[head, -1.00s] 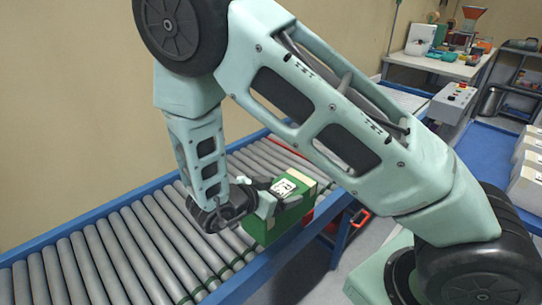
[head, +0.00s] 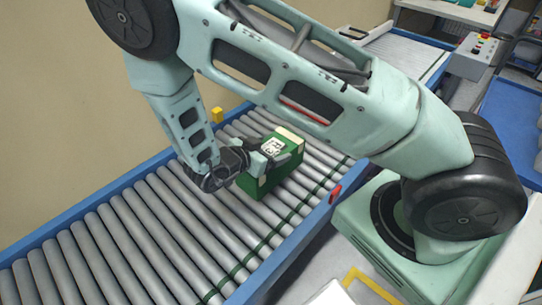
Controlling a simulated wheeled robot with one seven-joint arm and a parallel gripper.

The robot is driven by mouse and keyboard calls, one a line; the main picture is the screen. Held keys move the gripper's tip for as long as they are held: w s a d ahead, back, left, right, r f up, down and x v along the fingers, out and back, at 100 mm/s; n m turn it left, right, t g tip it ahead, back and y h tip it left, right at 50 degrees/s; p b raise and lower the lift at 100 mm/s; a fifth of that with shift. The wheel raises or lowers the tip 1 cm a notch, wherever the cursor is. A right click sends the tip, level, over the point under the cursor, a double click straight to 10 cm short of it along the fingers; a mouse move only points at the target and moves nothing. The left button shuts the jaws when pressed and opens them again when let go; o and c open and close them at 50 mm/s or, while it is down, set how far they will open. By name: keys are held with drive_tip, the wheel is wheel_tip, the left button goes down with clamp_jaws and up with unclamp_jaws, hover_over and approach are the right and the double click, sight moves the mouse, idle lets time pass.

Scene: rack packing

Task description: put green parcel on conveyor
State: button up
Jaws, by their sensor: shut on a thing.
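The green parcel (head: 257,188) has a pale strip and a white printed label on top. It is at or just above the rollers of the conveyor (head: 168,228), near the middle of the head view; I cannot tell whether it touches them. My gripper (head: 268,160) reaches in from the left and is shut on the parcel near its top. My wrist hides part of the parcel's left side. The conveyor has grey rollers between blue side rails and runs from lower left to upper right.
A small yellow block (head: 217,114) stands at the conveyor's far rail by the wall. A control box with buttons (head: 474,54) is at upper right. A blue surface (head: 515,115) lies at the right. Rollers left of the parcel are clear.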

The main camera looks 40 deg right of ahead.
drive_tip(key=shift+f, duration=2.15)
drive_tip(key=shift+f, duration=0.1)
drive_tip(key=o, duration=1.7)
drive_tip(key=shift+f, duration=0.1)
